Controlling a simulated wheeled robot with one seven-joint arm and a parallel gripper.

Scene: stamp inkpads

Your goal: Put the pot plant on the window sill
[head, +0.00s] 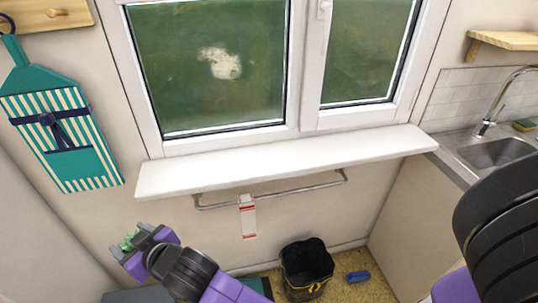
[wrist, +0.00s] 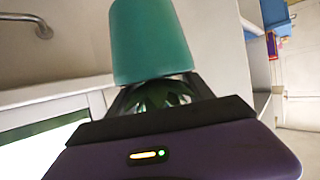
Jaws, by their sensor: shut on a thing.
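The pot plant has a teal tapered pot (wrist: 150,40) and green leaves (wrist: 158,95), and shows close up in the wrist view. My gripper (wrist: 158,92) is shut on it at the leafy end, with the pot reaching beyond the fingers. In the head view my gripper (head: 140,243) is at lower left with a bit of green (head: 127,242) at its tips; the pot is mostly hidden there. The white window sill (head: 280,163) runs under the window, up and right of my gripper in the picture. Its top is bare. The sill also shows at left in the wrist view (wrist: 50,97).
A rail (head: 270,190) with a white-and-red tag (head: 247,215) hangs below the sill. A black bucket (head: 306,268) stands on the floor. A striped apron (head: 62,125) hangs at left. The counter with a sink (head: 497,151) is at right.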

